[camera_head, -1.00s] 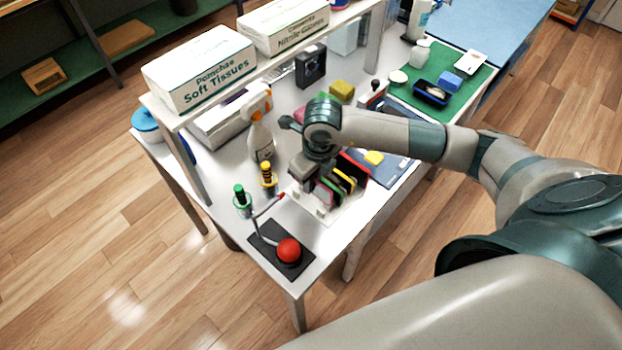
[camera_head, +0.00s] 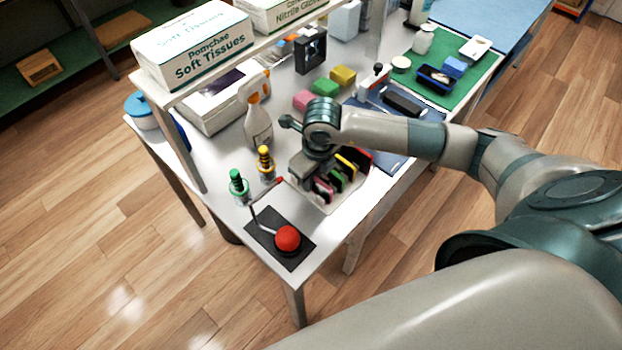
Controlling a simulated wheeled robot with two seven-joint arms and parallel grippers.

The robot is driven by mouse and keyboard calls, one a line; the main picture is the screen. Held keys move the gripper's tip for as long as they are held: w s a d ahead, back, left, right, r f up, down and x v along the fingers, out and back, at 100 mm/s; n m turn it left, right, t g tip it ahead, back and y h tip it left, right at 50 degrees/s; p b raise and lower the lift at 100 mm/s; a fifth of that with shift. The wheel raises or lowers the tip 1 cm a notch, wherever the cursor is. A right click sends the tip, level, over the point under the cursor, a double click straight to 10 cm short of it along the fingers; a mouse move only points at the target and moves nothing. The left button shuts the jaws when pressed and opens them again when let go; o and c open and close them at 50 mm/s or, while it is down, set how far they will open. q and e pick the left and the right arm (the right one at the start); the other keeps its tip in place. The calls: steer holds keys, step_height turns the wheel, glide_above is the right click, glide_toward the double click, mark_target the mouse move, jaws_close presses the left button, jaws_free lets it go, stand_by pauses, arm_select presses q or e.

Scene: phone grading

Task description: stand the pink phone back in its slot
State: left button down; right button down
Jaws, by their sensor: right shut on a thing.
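The pink phone (camera_head: 322,190) shows as a narrow pink edge at the front end of a pale slotted rack (camera_head: 338,203), near the front of the white table. My right gripper (camera_head: 314,178) reaches down over the rack's left side and is shut on the pink phone. Its fingertips and much of the phone are hidden, so I cannot tell how deep the phone sits in the slot. Green (camera_head: 337,181), yellow (camera_head: 346,164) and red (camera_head: 361,158) edged phones stand in a row behind it. My left gripper is out of view.
Green-topped (camera_head: 238,187) and yellow-topped (camera_head: 265,163) bottles and a spray bottle (camera_head: 258,122) stand left. Coloured blocks (camera_head: 325,87) lie behind. A blue mat (camera_head: 425,113) is at right.

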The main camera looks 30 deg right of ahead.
stand_by(0.3)
steer(key=c, duration=1.8)
jaws_free()
steer(key=shift+o, duration=0.2)
step_height(320, 180, up, 17)
steer(key=s+b, duration=0.2)
steer(key=b, duration=0.1)
steer(key=shift+d+b, duration=0.35)
steer(key=shift+b, duration=0.05)
steer(key=shift+r, duration=0.1)
